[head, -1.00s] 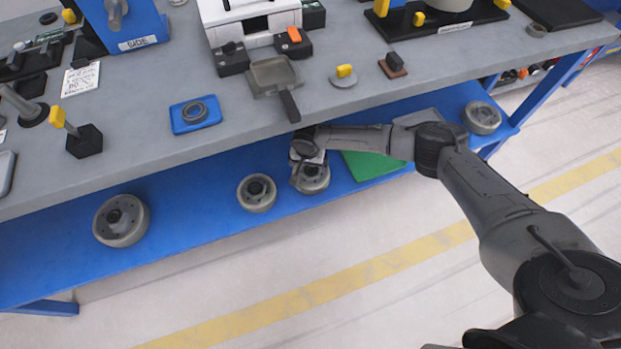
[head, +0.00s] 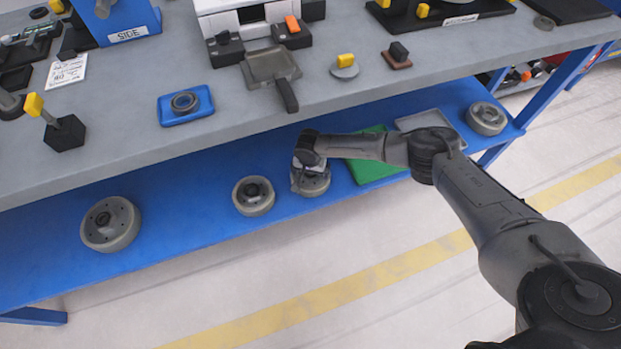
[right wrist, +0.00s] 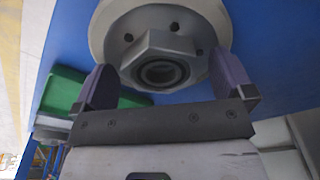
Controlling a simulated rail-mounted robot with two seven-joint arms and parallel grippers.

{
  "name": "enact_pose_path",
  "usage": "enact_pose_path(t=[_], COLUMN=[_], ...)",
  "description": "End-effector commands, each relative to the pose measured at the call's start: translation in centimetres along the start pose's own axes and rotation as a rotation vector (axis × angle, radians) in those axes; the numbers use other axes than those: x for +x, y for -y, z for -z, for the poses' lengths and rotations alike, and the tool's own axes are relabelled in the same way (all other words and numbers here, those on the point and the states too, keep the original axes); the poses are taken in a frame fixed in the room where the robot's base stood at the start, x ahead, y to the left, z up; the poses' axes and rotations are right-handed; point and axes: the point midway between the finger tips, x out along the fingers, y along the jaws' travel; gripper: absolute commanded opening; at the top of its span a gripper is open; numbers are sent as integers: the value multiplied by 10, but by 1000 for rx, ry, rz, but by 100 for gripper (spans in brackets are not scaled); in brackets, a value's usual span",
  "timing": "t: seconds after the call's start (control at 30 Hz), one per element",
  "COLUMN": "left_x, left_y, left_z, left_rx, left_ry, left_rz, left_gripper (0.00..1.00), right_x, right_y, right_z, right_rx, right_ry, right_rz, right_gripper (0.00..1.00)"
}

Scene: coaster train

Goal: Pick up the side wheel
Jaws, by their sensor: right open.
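Several grey wheels with hubs rest on the blue lower shelf; I cannot tell by a label which is the side wheel. One wheel (head: 313,184) lies directly under my right gripper (head: 304,176). In the right wrist view this wheel (right wrist: 205,22) shows a round disc with bolt holes and a hexagonal hub. My right gripper (right wrist: 162,66) is open, its two dark fingers spread to either side of the hub. Whether they touch it I cannot tell. In the head view my wrist hides part of the wheel. My left gripper is out of view.
Other wheels stand at the shelf's left (head: 110,224), beside the gripper (head: 253,196) and at far right (head: 486,118). A green plate (head: 374,172) lies just right.

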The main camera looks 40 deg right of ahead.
Motion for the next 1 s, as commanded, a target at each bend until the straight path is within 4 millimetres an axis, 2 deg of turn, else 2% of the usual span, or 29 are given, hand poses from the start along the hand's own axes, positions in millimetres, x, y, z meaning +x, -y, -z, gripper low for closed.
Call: enact_pose_path(t=[0.07, 1.0], left_x=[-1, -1], left_y=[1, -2], left_z=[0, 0], left_rx=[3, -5], left_ry=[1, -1], left_rz=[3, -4], left_gripper=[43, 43], right_x=[0, 0], right_y=[0, 0], right_z=[0, 0], right_rx=[0, 0], right_ry=[0, 0], right_rz=[0, -1], right_gripper=[98, 8])
